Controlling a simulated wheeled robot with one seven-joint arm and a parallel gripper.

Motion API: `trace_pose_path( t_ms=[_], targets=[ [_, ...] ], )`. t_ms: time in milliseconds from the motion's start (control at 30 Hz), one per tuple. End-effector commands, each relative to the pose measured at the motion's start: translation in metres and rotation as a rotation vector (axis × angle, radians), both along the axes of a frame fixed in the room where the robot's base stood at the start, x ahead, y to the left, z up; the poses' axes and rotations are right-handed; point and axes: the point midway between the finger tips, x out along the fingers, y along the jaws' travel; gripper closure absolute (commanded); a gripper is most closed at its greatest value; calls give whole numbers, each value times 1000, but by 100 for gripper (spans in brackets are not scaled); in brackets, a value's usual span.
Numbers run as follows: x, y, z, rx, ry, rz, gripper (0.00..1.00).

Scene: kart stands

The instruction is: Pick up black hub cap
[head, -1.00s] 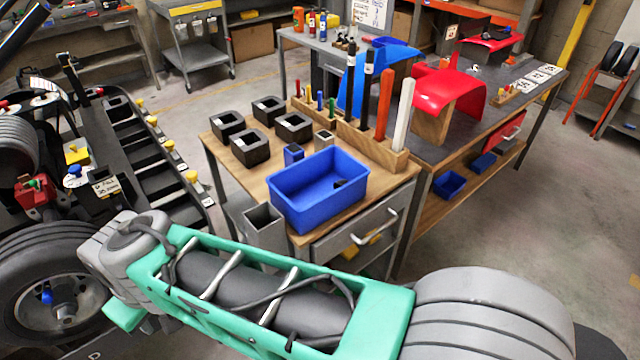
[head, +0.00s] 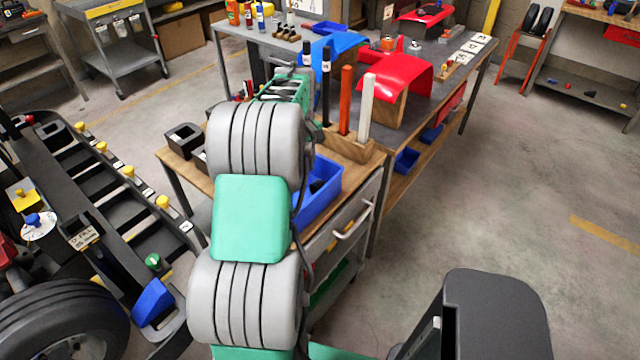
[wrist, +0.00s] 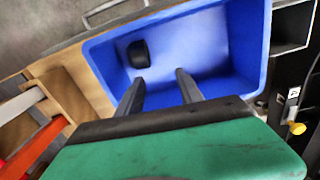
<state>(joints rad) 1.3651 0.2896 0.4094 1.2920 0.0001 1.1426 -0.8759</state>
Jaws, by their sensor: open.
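A small black piece (wrist: 138,54), which looks like the black hub cap, lies on the floor of the blue bin (wrist: 243,40) in the wrist view, near one end wall. A dark bit of it (head: 317,186) also shows inside the blue bin (head: 325,203) in the head view, partly behind my arm. My gripper (wrist: 160,76) is open and empty, with its two dark fingers pointing over the bin. The black piece appears just beyond the fingertips, nearer the left finger, and not between them. In the head view my arm hides part of the bin and the bench.
The bin stands on a wooden-topped bench beside a wooden rack (head: 363,150) of upright coloured bars. Black square holders (head: 183,138) stand to the left. A grey table with red panels (head: 395,75) adjoins behind. Open floor lies to the right.

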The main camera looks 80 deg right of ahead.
Motion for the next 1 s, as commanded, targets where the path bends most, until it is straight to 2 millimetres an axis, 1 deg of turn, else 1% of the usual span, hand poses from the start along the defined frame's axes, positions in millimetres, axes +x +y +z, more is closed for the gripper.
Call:
trace_pose_path(
  t_ms=[33, 100, 167, 367, 467, 500, 600, 700, 867, 1000],
  targets=[
    [-21, -10, -4, 6, 1, -19, 56],
    [-36, -17, -9, 10, 1, -26, 56],
    [-41, -18, -16, 14, 3, -28, 56],
    [-43, -18, -42, 14, 3, -30, 56],
    [-45, -19, -59, 13, 2, -31, 56],
    [-45, -18, -67, 14, 3, -31, 56],
    [-45, -19, -81, 10, 2, -30, 56],
    [-45, -20, -86, 8, 2, -30, 56],
    [-44, -20, -86, 8, 2, -30, 57],
    [-44, -20, -86, 8, 2, -30, 69]
  ],
)
